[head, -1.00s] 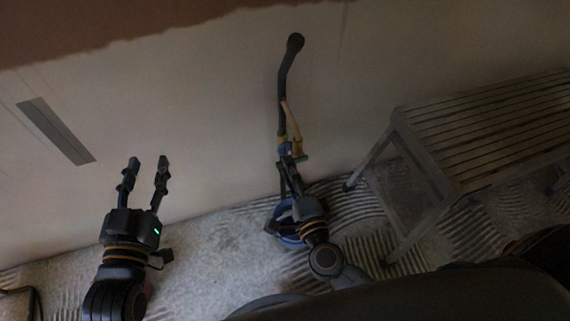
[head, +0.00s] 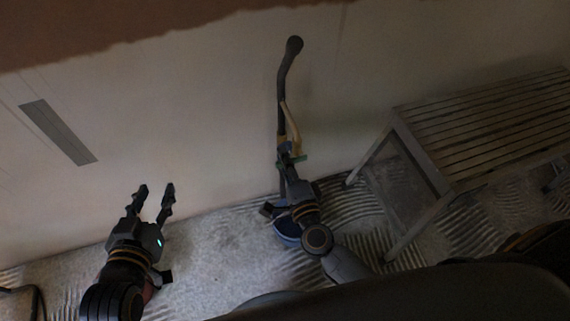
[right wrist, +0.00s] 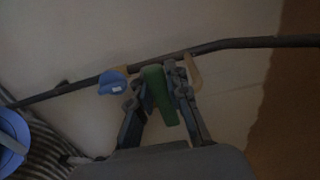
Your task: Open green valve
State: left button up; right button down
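The green valve (right wrist: 160,92) has a flat green handle on a dark pipe (right wrist: 225,44) along the wall. My right gripper (right wrist: 161,82) has its fingers on both sides of the handle and appears shut on it. In the head view, the green valve (head: 292,160) is a small patch at the fingertips of my right gripper (head: 288,166), mostly hidden by them. My left gripper (head: 157,189) is open and empty, in front of the wall at the left, well apart from the pipe.
A blue valve handle (right wrist: 112,83) sits on the pipe just left of the green one. A blue round object (head: 286,230) is on the floor under my right arm. A slatted bench (head: 480,130) stands at the right. A grey strip (head: 58,132) is on the wall at the left.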

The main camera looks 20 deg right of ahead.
aim_at(296, 138)
dwell(0.3)
pick_arm(q)
jog(key=shift+f, duration=0.1)
pick_arm(e)
jog(key=r+m, duration=0.1)
jog(key=m, duration=0.1)
jog(key=r+m, duration=0.1)
jog(key=m, duration=0.2)
jog(key=d+m, duration=0.1)
jog(key=m, duration=0.2)
jog(key=shift+r, duration=0.4)
jog(key=m, duration=0.1)
jog(key=d+m, duration=0.1)
jog(key=m, duration=0.2)
jog(key=shift+d+r+m, duration=0.3)
jog(key=shift+r, duration=0.05)
jog(key=shift+d+r+m, duration=0.2)
jog(key=shift+d+m, duration=0.1)
jog(key=shift+m, duration=0.6)
pick_arm(q)
jog(key=shift+w+r+t, duration=0.2)
jog(key=shift+r+t, duration=0.1)
jog(key=shift+r, duration=0.2)
pick_arm(e)
jog(key=shift+w+d+r+m, duration=0.1)
jog(key=shift+d+m, duration=0.15)
jog(key=shift+m, duration=0.65)
